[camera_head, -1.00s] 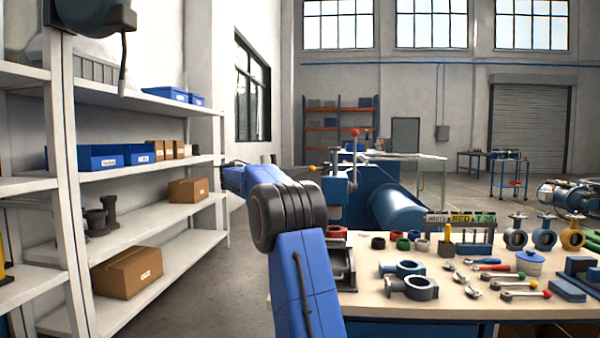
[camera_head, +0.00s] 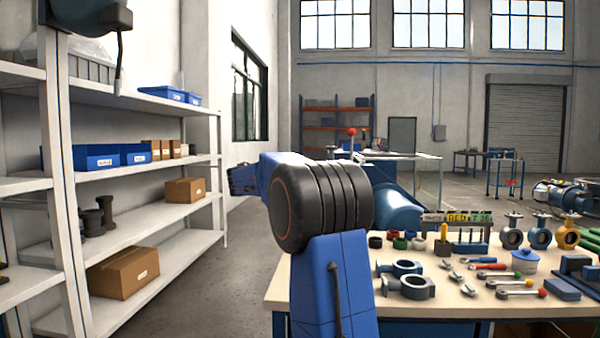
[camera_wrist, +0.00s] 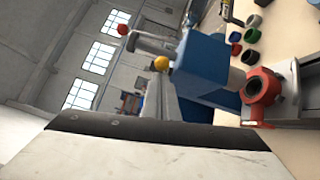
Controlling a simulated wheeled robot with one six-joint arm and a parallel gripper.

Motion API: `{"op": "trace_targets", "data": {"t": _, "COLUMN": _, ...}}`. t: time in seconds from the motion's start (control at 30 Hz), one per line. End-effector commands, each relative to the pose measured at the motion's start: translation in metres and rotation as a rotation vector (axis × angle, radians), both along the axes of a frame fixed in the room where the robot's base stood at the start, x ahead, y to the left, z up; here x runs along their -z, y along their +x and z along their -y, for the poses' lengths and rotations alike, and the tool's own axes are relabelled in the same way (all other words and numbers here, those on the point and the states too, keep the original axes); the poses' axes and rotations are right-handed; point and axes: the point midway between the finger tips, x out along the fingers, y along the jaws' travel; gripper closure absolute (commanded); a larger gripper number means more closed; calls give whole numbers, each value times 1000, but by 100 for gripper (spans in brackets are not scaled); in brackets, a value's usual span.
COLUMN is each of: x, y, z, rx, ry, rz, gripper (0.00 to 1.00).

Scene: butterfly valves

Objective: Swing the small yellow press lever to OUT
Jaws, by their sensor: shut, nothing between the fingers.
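The small yellow press lever shows in the wrist view by its yellow ball knob (camera_wrist: 161,63), beside the blue press body (camera_wrist: 206,58). In the head view the yellow knob is hidden behind my arm. A red ball knob (camera_wrist: 122,29) stands on another lever of the press; it also shows in the head view (camera_head: 351,132). My gripper (camera_wrist: 158,132) fills the lower part of the wrist view, shut and empty, with a visible gap to the yellow knob. In the head view my forearm hides most of the press.
The workbench (camera_head: 400,308) holds pipe fittings, wrenches and valves. A red ring-shaped part (camera_wrist: 263,88) lies near the press in the wrist view. White shelves (camera_head: 140,220) with boxes stand at the left. The floor between shelves and bench is open.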

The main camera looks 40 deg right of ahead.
Motion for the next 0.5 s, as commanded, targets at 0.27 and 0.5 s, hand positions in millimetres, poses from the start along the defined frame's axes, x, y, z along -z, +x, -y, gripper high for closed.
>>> {"op": "trace_targets", "data": {"t": 0.27, "x": 0, "y": -18, "z": 3, "rx": -49, "ry": 0, "rz": 0, "gripper": 100}}
{"op": "trace_targets", "data": {"t": 0.5, "x": 0, "y": -28, "z": 5, "rx": -50, "ry": 0, "rz": 1, "gripper": 100}}
